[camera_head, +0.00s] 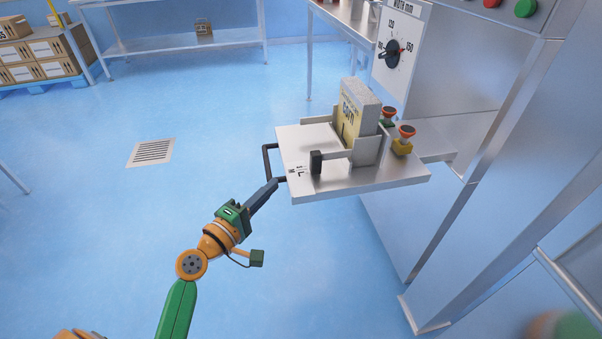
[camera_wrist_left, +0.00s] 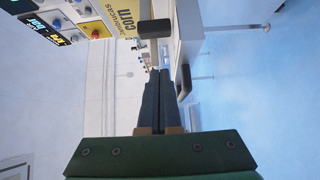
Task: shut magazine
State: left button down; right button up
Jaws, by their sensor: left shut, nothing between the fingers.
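The magazine (camera_head: 310,143) is a pale metal tray that sticks out from the machine. It carries a stack of pouches labelled corn (camera_head: 352,112) between upright guides. A black bar handle (camera_head: 267,162) is on its left edge; part of the handle (camera_wrist_left: 185,82) also shows in the left wrist view. My left gripper (camera_head: 275,184) is shut and empty, its fingertips close beside the near end of the handle. I cannot tell whether they touch it. The shut fingers (camera_wrist_left: 158,72) also show in the left wrist view. My right gripper is not in view.
The machine cabinet (camera_head: 455,75) with a width dial (camera_head: 392,52) stands behind and right of the magazine. Suction cups (camera_head: 405,132) sit beside the stack. A shelf table (camera_head: 180,42) and boxes (camera_head: 40,55) are far back left. The floor left of the magazine is clear around a drain grate (camera_head: 151,152).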

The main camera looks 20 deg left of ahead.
aim_at(300, 181)
pick_arm(q)
jog(key=w+d, duration=0.1)
jog(key=w, duration=0.1)
jog(key=w+d, duration=0.1)
jog(key=w, duration=0.1)
jog(key=w+d, duration=0.1)
jog(key=w, duration=0.2)
jog(key=shift+d+p, duration=0.15)
jog(key=shift+p, duration=0.2)
jog(key=shift+w+d, duration=0.25)
jog(key=shift+d, duration=0.25)
